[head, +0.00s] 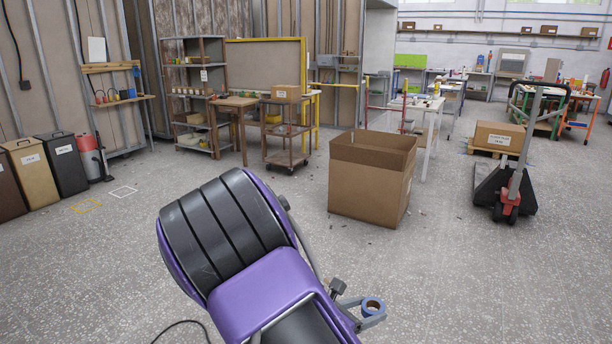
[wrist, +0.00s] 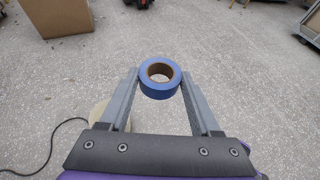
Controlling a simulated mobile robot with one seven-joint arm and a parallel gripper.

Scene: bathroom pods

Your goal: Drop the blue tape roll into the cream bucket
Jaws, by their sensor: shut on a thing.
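The blue tape roll (wrist: 160,78), with a brown cardboard core, is held between the fingertips of my gripper (wrist: 160,82) in the wrist view. The roll also shows at the lower middle of the head view (head: 372,307), at the end of my purple arm. My gripper is shut on it, above the floor. A round cream thing, which looks like the cream bucket (wrist: 96,113), is on the floor behind the left finger in the wrist view. The finger and gripper body partly hide it. I cannot make it out in the head view.
A black cable (wrist: 52,136) lies on the floor near the cream thing. A large open cardboard box (head: 368,185) stands ahead. A pallet jack (head: 510,185) is at the right. A cart (head: 287,135), shelves and bins stand further back. The speckled floor between is mostly clear.

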